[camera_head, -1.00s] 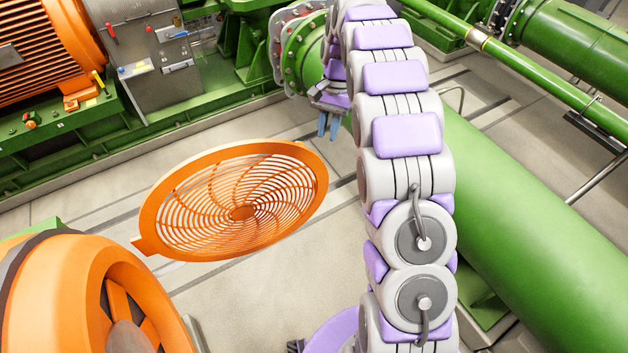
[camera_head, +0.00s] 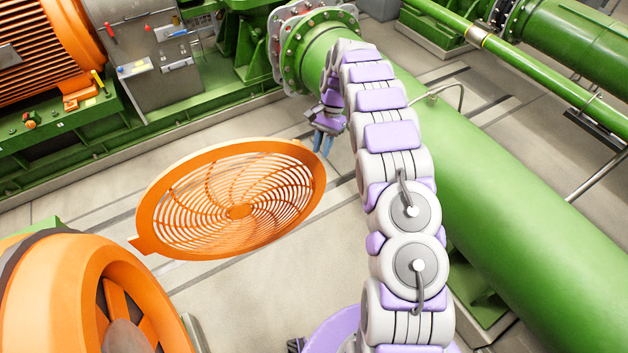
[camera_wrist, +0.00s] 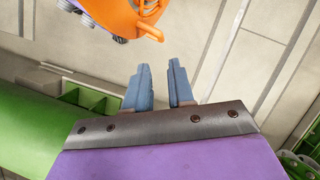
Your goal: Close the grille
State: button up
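The orange round grille (camera_head: 230,205) stands swung out over the floor, apart from the orange round housing (camera_head: 60,295) at lower left. A tab on its left edge points toward the housing. My gripper (camera_head: 322,145) hangs just right of the grille's upper right edge, with no clear contact. In the wrist view my gripper (camera_wrist: 160,75) has its two blue fingers apart with an empty gap between them. An orange part with a small tab (camera_wrist: 149,30), which looks like the grille's edge, lies beyond the fingertips.
A large green pipe (camera_head: 520,210) runs along the right side, close beside my arm. A green machine base with an orange motor (camera_head: 50,50) and a grey control box (camera_head: 150,65) stands at upper left. Bare floor (camera_head: 280,290) lies below the grille.

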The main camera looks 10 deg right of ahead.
jog(key=shift+b+x, duration=0.9)
jog(key=shift+x, duration=5.3)
grip_shut()
